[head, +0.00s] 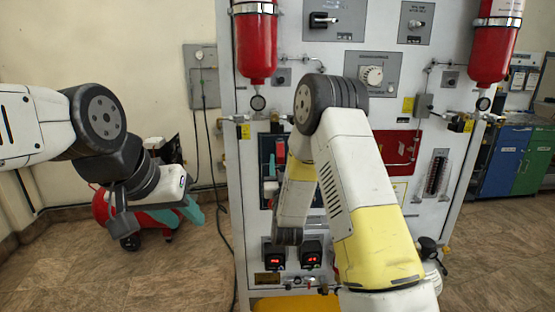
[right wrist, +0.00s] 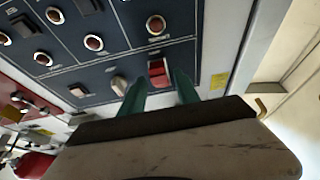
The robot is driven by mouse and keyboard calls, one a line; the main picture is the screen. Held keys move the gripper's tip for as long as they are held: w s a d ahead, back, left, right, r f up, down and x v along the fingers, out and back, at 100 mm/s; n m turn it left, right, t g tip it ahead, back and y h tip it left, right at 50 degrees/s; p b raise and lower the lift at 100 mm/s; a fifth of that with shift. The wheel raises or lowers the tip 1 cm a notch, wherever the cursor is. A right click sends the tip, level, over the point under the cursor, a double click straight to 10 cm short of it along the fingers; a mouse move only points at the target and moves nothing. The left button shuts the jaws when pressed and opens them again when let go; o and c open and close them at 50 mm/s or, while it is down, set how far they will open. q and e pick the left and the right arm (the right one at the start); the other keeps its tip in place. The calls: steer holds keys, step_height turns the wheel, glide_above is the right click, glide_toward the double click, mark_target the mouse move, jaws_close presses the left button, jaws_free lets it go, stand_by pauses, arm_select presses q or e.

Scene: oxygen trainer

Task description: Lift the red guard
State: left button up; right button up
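The red guard (right wrist: 157,70) is a small red cover on a dark blue switch panel (right wrist: 110,55) in the right wrist view. It looks lowered, and a pale edge shows below it. My right gripper (right wrist: 160,84) is open, with one teal finger on each side of the guard's lower end. I cannot tell whether the fingers touch it. In the head view my right forearm partly hides this panel and the gripper. My left gripper (head: 191,211) hangs at the left, away from the panel. Its teal fingers show, but their opening is unclear.
Round red buttons (right wrist: 156,24) and a pale toggle (right wrist: 119,85) sit near the guard. Two red cylinders (head: 256,45) hang on the white board. A red tank (head: 105,207) stands on the floor behind my left arm. Floor at the lower left is clear.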

steer(key=shift+x, duration=0.9)
jaws_close()
stand_by(0.8)
